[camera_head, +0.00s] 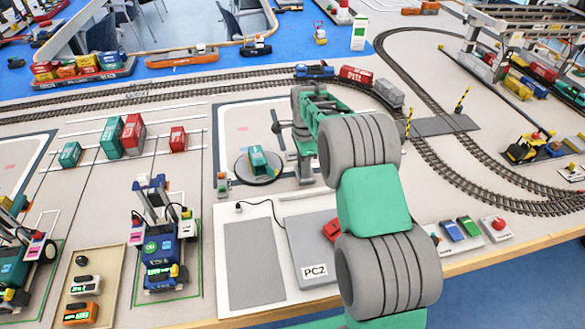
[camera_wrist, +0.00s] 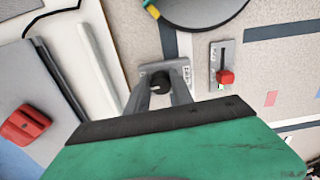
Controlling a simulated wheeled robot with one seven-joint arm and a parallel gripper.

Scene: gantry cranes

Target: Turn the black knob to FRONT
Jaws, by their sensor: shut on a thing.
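The black knob (camera_wrist: 160,84) sits on a small light grey plate (camera_wrist: 150,68) with dark lettering at both sides, too small to read. My gripper (camera_wrist: 160,92) is shut on the knob, one finger on each side. I cannot tell which label the knob points to. In the head view, my gripper (camera_head: 303,168) reaches down to the board, and the knob is hidden there.
A dark turntable (camera_head: 241,171) carrying a green wagon (camera_head: 259,160) lies close to my gripper. A red-handled slider (camera_wrist: 226,77) is also near. A grey PC2 panel (camera_head: 313,271) with a red object (camera_head: 332,230) lies toward the front edge. Tracks (camera_head: 200,93) run behind.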

